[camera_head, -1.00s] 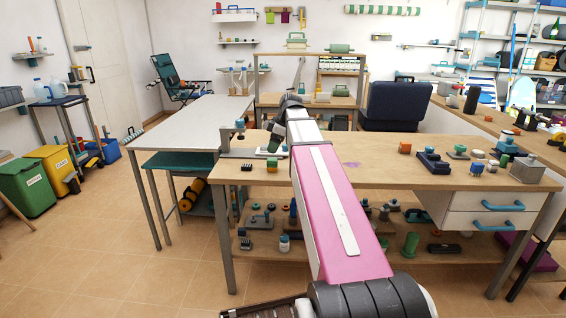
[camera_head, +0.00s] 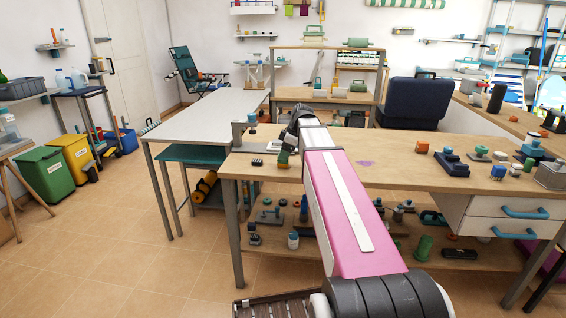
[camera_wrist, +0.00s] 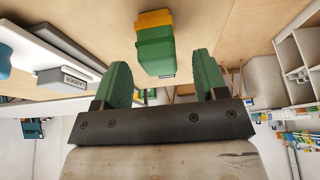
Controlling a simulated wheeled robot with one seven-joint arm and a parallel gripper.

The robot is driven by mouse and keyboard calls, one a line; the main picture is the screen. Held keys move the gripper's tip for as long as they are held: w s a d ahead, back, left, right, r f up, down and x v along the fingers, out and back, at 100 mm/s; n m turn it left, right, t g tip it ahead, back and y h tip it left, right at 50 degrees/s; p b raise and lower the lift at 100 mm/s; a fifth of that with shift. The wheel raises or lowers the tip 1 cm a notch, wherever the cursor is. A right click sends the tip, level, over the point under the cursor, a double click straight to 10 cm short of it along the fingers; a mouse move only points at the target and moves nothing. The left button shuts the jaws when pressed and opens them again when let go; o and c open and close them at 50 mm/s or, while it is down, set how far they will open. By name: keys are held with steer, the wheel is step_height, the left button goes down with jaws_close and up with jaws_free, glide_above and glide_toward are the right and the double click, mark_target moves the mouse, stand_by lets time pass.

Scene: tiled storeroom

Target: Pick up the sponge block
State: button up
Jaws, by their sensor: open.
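In the wrist view the sponge block (camera_wrist: 156,58), a small block with a yellow part and a larger green part, lies on the wooden worktop. It shows just beyond the gap between the two green fingers of my gripper (camera_wrist: 160,72). The fingers are apart with nothing held between them. In the head view my gripper (camera_head: 285,153) is low over the left part of the wooden workbench (camera_head: 330,172).
A grey box labelled LADDER (camera_wrist: 66,78) is beside the block in the wrist view. Farther right on the bench are an orange block (camera_head: 422,147), a dark blue device (camera_head: 451,164) and several small parts. The bench middle is clear. A white table (camera_head: 205,117) stands at left.

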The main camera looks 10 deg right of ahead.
steer(key=x, duration=0.3)
steer(key=shift+a+f, duration=0.2)
steer(key=shift+f, duration=0.15)
steer(key=c, duration=1.1)
steer(key=shift+w+r, duration=0.1)
steer(key=shift+r, duration=0.05)
steer(key=shift+r, duration=0.6)
step_height(320, 180, up, 2)
steer(key=shift+r, duration=0.2)
steer(key=s+a+r, duration=0.4)
steer(key=s+a, duration=0.1)
steer(key=s+a+r, duration=0.3)
steer(key=shift+s+r, duration=0.1)
steer(key=shift+s, duration=0.15)
